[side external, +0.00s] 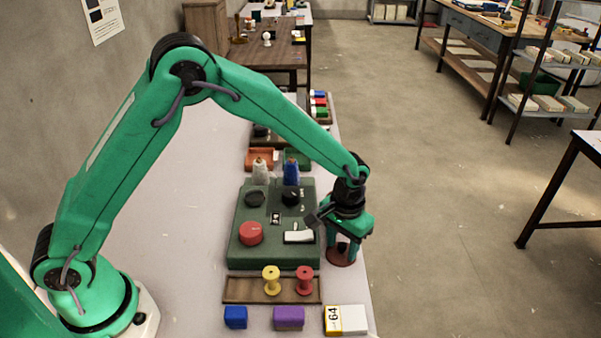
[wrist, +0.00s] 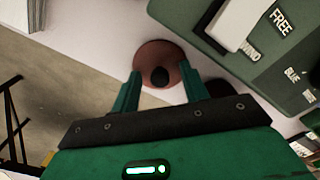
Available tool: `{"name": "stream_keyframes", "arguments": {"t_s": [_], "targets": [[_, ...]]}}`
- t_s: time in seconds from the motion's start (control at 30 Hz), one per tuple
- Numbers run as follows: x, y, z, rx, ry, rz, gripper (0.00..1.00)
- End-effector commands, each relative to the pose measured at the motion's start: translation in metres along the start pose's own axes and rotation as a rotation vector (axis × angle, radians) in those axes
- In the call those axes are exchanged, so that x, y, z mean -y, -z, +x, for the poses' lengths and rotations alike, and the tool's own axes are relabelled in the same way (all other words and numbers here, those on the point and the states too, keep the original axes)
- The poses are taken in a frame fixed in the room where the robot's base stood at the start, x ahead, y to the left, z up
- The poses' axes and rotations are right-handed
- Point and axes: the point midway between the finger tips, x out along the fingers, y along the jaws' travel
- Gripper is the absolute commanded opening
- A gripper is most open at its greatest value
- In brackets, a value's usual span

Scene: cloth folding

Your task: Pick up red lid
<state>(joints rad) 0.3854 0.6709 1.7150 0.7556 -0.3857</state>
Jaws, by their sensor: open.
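A round reddish-brown lid (side external: 341,262) with a black knob lies on the table near its right edge, beside the green board. The wrist view shows this lid (wrist: 152,46) with its knob between my two fingers. My gripper (side external: 343,246) is over the lid, pointing down; it is open, and its fingers (wrist: 160,75) stand apart on either side of the knob. I cannot tell whether the fingertips touch the lid. A brighter red round piece (side external: 251,233) sits on the green board to the left.
The green board (side external: 243,256) carries dark round pieces and a white block (side external: 299,237). In front are a wooden tray (side external: 240,290) with yellow and red spools, then blue, purple and white boxes. The table drops off to the floor just right of the lid.

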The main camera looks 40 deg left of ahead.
Motion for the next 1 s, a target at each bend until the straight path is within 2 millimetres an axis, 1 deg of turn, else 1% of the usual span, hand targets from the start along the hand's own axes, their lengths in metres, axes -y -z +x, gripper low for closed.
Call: {"name": "stream_keyframes", "arguments": {"t_s": [0.27, 0.3, 0.37, 0.4, 0.5, 0.83, 1.0], "targets": [[0.0, 0.0, -0.0003, 0.0, 0.0, 0.0, 0.45], [0.0, 0.0, -0.0003, 0.0, 0.0, 0.0, 0.37], [0.0, 0.0001, -0.0004, 0.0, 0.0, 0.0, 0.25], [0.0, 0.0, -0.0004, 0.0, 0.0, 0.0, 0.17], [0.0, 0.0, -0.0004, 0.0, 0.0, 0.0, 0.0], [-0.0001, 0.0002, -0.0016, 0.0, 0.0, 0.0, 0.0], [-0.0002, 0.0006, -0.0093, -0.002, -0.001, 0.0, 0.0]]}}
